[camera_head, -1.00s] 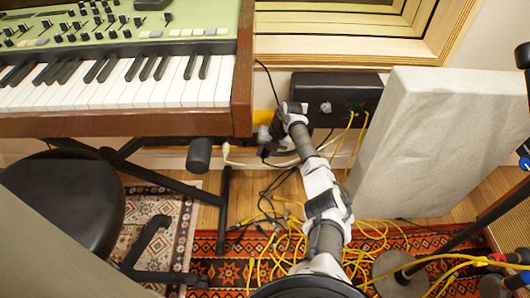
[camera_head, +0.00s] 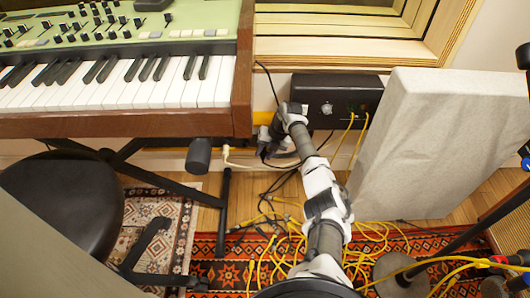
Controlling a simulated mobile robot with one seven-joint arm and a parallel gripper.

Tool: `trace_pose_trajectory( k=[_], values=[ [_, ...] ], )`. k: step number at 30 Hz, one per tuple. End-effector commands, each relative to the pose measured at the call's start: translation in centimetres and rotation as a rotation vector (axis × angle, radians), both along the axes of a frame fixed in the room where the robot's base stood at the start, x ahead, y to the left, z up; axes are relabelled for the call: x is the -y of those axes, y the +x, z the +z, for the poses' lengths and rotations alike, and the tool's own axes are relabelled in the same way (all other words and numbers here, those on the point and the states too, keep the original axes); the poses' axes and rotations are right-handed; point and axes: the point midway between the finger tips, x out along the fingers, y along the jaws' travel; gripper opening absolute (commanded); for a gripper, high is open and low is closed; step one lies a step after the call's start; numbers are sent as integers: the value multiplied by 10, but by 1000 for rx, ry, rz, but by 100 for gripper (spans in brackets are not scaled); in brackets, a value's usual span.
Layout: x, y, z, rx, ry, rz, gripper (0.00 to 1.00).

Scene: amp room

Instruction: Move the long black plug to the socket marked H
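My arm reaches up from the bottom centre to the wall beside the keyboard. My gripper (camera_head: 265,149) is at its far end, low against the wall, left of a black box. Its fingers are small and partly hidden by my wrist, so I cannot tell whether they are open or hold anything. Dark shapes and black cables lie around the fingertips; I cannot pick out the long black plug among them. A white plug (camera_head: 226,151) on a white cable is left of the gripper. No socket marked H is readable.
The black box (camera_head: 312,92) has a knob and yellow cables (camera_head: 346,136) plugged in. A grey-white panel (camera_head: 425,140) leans at right. The keyboard (camera_head: 120,85) and its stand are at left, with a black stool (camera_head: 62,200). Tangled yellow and black cables cover the rug.

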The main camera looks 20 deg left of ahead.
Motion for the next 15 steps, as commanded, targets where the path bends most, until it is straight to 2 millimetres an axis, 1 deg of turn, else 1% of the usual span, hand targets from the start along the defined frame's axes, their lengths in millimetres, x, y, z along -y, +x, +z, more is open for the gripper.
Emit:
trace_pose_trajectory(
  k=[1,3,11,15],
  values=[
    [0,0,0,0,0,0,38],
    [0,0,0,0,0,0,47],
    [0,0,0,1,0,0,47],
    [0,1,11,3,1,0,47]
  ],
)
